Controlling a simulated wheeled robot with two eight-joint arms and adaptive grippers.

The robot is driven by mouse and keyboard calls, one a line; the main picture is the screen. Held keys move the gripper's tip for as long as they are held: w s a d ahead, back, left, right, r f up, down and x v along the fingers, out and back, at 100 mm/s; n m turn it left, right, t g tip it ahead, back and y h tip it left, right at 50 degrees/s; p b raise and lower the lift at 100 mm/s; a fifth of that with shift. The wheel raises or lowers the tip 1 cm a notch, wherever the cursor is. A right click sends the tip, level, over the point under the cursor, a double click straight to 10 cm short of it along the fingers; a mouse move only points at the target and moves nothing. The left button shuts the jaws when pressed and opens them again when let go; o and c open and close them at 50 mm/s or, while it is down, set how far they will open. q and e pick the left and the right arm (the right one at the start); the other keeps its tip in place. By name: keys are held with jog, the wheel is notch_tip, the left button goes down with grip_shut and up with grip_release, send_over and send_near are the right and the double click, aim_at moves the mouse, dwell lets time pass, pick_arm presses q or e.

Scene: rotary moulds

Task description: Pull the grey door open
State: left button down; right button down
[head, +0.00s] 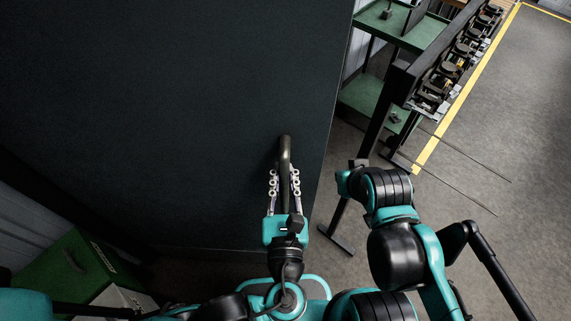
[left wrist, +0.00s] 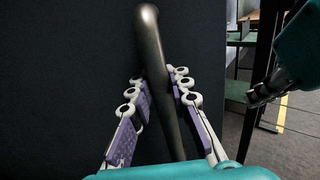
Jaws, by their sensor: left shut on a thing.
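The dark grey door (head: 190,100) fills the left and middle of the head view and the background of the left wrist view (left wrist: 60,80). Its black bar handle (head: 285,155) stands upright near the door's right edge. My left gripper (head: 285,180) is at the handle, with one finger on each side of it, shut on it. In the left wrist view the handle (left wrist: 152,50) runs between the two fingers. The lower part of the handle is hidden by my gripper. My right arm is to the right of the door; its gripper's fingers cannot be made out clearly.
A green shelf unit (head: 422,36) and a black rack (head: 435,75) with several mechanical parts stand beyond the door's right edge. A green box (head: 75,268) is at the lower left. Grey floor (head: 500,130) with a yellow line lies open on the right.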

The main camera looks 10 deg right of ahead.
pick_arm(q)
jog(key=shift+s, duration=0.1)
jog(key=c, duration=1.4)
grip_release()
jog(key=shift+r, duration=0.15)
send_near(284, 127)
jog(key=shift+w+d, duration=0.2)
jog(key=shift+w, duration=2.3)
